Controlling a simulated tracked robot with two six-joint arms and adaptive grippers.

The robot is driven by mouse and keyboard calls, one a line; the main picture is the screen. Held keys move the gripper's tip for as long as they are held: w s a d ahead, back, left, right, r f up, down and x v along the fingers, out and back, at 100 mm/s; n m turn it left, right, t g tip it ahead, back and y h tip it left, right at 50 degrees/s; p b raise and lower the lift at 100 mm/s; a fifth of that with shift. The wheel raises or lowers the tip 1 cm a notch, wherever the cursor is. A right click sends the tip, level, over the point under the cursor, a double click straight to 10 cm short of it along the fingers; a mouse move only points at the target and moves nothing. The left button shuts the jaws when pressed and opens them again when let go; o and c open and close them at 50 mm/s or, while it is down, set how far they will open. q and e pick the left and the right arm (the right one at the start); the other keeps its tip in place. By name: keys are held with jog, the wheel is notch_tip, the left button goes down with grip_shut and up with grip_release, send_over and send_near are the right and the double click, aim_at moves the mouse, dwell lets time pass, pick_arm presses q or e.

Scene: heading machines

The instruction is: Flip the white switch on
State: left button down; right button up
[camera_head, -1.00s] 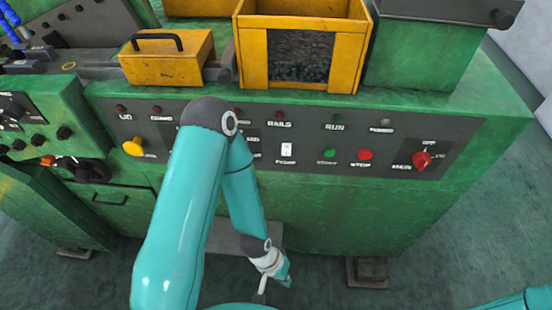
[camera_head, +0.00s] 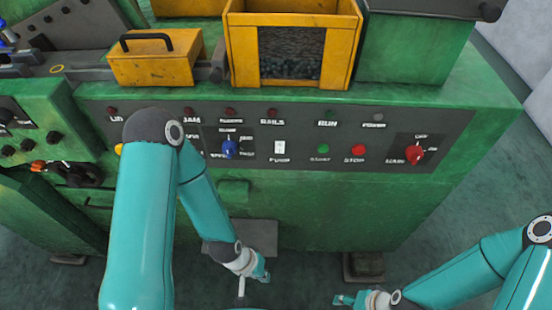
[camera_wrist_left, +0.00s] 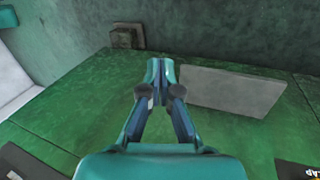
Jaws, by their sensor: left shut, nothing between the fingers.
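The white switch (camera_head: 280,147) is a small rocker above the label "PUMP" on the dark control panel (camera_head: 455,125) of the green machine, in the head view. Whether it is on or off cannot be told. My left gripper (camera_head: 262,272) is below the panel in the head view, well apart from the switch. In the left wrist view its fingers (camera_wrist_left: 161,64) are together with nothing between them. My right gripper (camera_head: 343,299) is low in the head view, right of the left one; its fingers are too small to judge.
A blue knob (camera_head: 230,149) is left of the switch. A green button (camera_head: 323,149), a red button (camera_head: 355,150) and a red rotary switch (camera_head: 414,154) are to the right. A yellow open bin (camera_head: 241,50) stands above the panel. Space before the panel's right half is clear.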

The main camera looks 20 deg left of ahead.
pick_arm(q)
jog(key=w+d+n+t+y+b, duration=0.1)
jog(key=w+n+t+b, duration=0.25)
jog(key=w+b, duration=0.45)
jog(key=n+t+y+b, duration=0.7)
jog(key=n+t+b, duration=0.5)
jog(key=n+b, duration=0.35)
send_near(280, 152)
jog(key=f+v, duration=0.1)
jog(key=v, duration=0.6)
jog(key=shift+w+d+r, duration=0.1)
jog(key=shift+d+r, duration=0.1)
jog(key=shift+r, duration=0.45)
jog(key=shift+w, duration=0.15)
jog(key=x, duration=0.9)
jog(key=p+x, duration=0.1)
jog(key=x, duration=0.3)
jog(key=shift+w+a+f, duration=0.25)
jog(key=shift+w+a, duration=0.05)
jog(key=shift+a, duration=0.05)
